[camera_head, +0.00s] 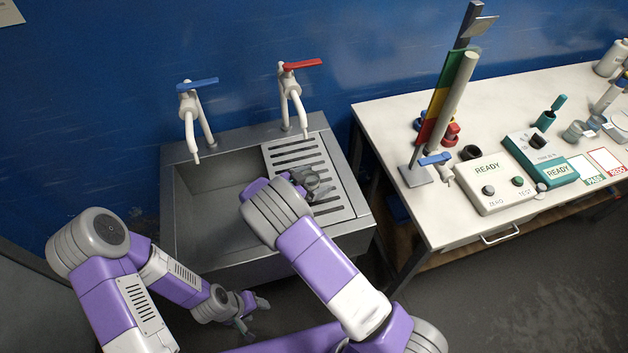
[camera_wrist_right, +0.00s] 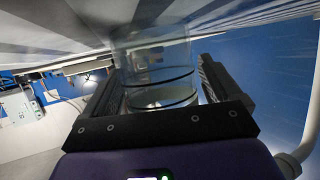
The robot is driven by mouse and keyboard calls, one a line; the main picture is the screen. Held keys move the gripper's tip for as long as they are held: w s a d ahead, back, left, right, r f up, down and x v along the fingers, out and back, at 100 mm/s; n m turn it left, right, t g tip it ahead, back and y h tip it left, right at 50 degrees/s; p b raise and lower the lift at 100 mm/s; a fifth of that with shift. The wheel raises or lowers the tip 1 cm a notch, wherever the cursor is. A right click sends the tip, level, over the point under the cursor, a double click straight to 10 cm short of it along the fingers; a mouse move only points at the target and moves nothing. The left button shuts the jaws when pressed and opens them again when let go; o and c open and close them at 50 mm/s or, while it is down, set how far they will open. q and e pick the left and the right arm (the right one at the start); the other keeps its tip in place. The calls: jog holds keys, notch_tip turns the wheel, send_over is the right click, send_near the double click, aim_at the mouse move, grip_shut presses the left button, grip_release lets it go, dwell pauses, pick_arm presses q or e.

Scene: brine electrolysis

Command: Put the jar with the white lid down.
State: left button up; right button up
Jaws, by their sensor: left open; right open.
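A clear jar (camera_wrist_right: 155,65) with dark rings stands between the fingers of my right gripper (camera_wrist_right: 160,88) in the right wrist view. The fingers are open, one on each side of the jar. I cannot make out a white lid. In the head view my right gripper (camera_head: 314,186) is low over the slotted drainboard (camera_head: 341,190) of the sink, and the jar is too small and covered to tell apart there. My left gripper (camera_head: 250,311) is open and empty in front of the sink, low and to the left.
The sink basin (camera_head: 205,185) lies left of the drainboard. A blue-handled tap (camera_head: 190,105) and a red-handled tap (camera_head: 290,90) stand behind. At the right, a white table (camera_head: 390,115) bears a stand with a tube (camera_head: 455,95), a READY box (camera_head: 490,180) and several small items.

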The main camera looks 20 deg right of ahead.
jog(key=shift+s+f, duration=0.35)
jog(key=shift+f, duration=0.3)
jog(key=shift+w+r+p, duration=0.1)
jog(key=shift+r+p, duration=0.2)
jog(key=shift+p, duration=0.05)
jog(key=v, duration=0.8)
jog(key=r+v, duration=0.1)
jog(key=v, duration=0.3)
jog(key=shift+w+p, duration=0.3)
jog(key=shift+p, duration=0.05)
jog(key=shift+r, duration=0.15)
